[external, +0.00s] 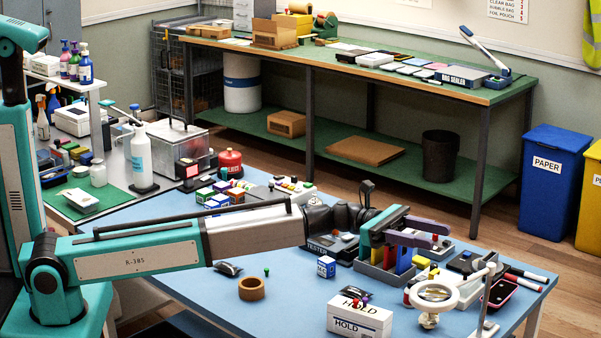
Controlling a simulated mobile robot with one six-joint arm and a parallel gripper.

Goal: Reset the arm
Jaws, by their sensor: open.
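My arm stretches from the left across the blue work table (205,305), with its long link low over the tabletop. My gripper (442,234) is at the right part of the table, above a grey divided tray (376,273) holding blue, yellow and red items. Its purple-grey fingers are apart and point to the right. I see nothing held between them. The fingers and wrist hide part of the tray and the things behind it. I cannot tell how high the fingers are above the tray.
A white HOLD box (360,318), a ring magnifier (434,296) and a brown tape roll (252,288) stand at the front. A tester (330,246) lies below my wrist. Bottles and a metal box (178,155) stand behind. The blue tabletop at front left is clear.

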